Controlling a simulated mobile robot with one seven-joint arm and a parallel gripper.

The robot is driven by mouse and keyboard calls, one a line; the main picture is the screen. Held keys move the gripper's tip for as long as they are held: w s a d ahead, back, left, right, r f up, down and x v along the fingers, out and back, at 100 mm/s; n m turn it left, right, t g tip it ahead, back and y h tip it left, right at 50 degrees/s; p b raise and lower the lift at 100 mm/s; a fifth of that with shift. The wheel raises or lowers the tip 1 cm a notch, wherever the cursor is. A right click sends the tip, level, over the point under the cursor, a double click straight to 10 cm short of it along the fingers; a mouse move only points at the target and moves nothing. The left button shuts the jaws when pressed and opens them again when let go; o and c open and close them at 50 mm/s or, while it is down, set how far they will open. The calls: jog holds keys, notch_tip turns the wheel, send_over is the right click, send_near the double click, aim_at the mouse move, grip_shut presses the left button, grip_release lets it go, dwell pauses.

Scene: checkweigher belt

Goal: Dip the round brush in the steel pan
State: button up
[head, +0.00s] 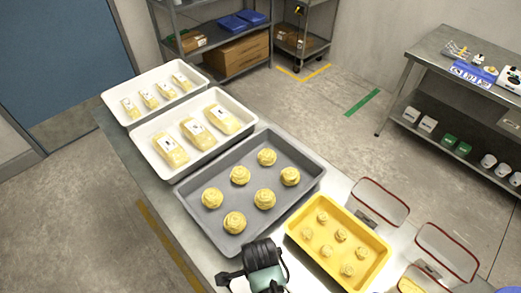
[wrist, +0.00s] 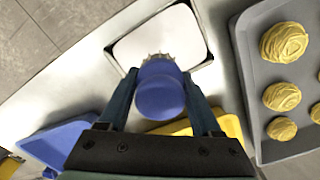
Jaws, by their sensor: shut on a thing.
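In the wrist view, my gripper (wrist: 161,98) is shut on the round brush (wrist: 160,96), whose blue rounded end faces the camera. Pale, jagged bristle tips show just past that end. The steel pan (wrist: 205,45) lies beyond the brush, with a flat white surface inside it. The bristles overlap the pan's near side in the picture; I cannot tell whether they touch the white surface. In the head view, my gripper (head: 262,256) is at the bottom edge, and the brush and most of the pan are hidden there.
A grey tray (head: 190,222) with several yellow swirled pieces lies close by. A yellow tray (head: 345,212) with smaller pieces is to its right. White trays (head: 249,114) with packs stand farther back. A blue bin (wrist: 48,148) shows at the wrist view's left.

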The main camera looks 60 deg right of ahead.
jog(key=shift+w+f+b, duration=0.1)
jog(key=shift+f+b, duration=0.2)
jog(key=shift+a+f+b, duration=0.1)
jog(key=shift+f+b, duration=0.55)
notch_tip(320, 180, down, 4)
jog(key=b, duration=0.4)
jog(key=shift+f, duration=0.1)
jog(key=shift+f+b, duration=0.3)
jog(key=shift+f, duration=0.25)
dwell(1.6)
notch_tip(320, 180, up, 7)
jog(key=p, duration=0.7)
jog(key=shift+p, duration=0.3)
dwell(0.9)
